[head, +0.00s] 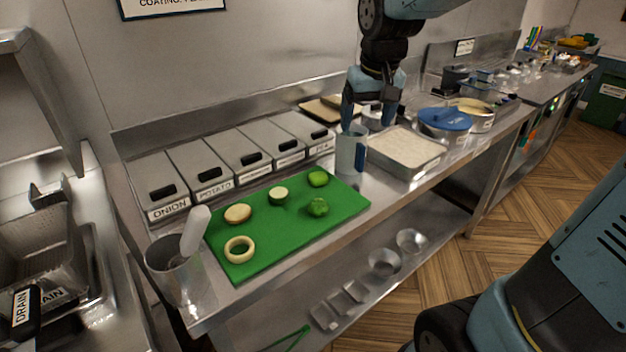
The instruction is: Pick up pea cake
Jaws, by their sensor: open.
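A green cutting board (262,226) lies on the steel counter with several small food pieces on it. Toward its right end are a smooth green piece (318,177) at the back and a rougher, rounder green piece (318,207) in front of it. A pale-topped piece with a green side (278,195) lies left of them. No piece is labelled, so I cannot tell for certain which is the pea cake. My gripper (368,118) is open and empty, pointing down above the counter, right of and behind the board, with its fingers near a metal jug.
The metal jug (350,152) with a blue handle stands beside the board's right end. A tray of white coating (403,150) and a blue-lidded pot (444,122) are further right. Labelled bins (235,158) line the back. A beige disc (237,213) and a ring (239,250) lie on the board's left.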

